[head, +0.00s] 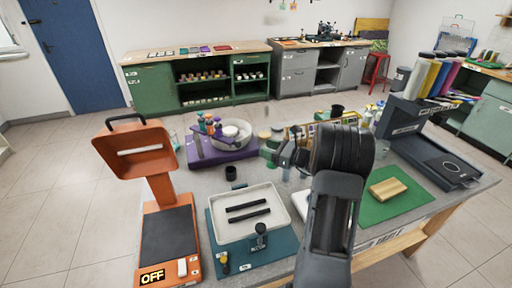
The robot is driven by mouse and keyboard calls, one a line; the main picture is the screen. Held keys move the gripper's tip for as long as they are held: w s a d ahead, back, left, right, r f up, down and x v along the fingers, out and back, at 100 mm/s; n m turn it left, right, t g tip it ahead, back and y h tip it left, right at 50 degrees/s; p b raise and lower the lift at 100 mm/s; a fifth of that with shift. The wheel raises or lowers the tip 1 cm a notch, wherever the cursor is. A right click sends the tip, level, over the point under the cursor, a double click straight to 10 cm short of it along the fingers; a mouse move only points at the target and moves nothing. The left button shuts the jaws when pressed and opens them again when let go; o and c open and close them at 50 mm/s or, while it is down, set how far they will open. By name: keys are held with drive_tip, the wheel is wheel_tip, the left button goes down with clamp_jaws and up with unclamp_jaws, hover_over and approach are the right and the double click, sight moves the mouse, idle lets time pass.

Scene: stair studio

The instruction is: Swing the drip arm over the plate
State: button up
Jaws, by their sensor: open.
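No part is plainly recognizable as the drip arm. A purple-based unit (222,155) stands on the near table, with a round pale bowl or plate (236,133) on it. Several coloured bottle-like parts (209,125) stand at its left side; whether one belongs to a swinging arm is too small to tell. My gripper (278,154) is right of the purple unit, apart from it as far as I can see. It is open and looks empty. My arm hides part of the table behind it.
An orange hooded device (157,190) stands at left. A white tray (219,224) with two black bars sits on a teal base. At right are a green mat (407,208) with a yellow block (388,189) and a dark machine (404,125). Small containers crowd the table's back.

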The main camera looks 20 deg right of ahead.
drive_tip(key=shift+v, duration=1.5)
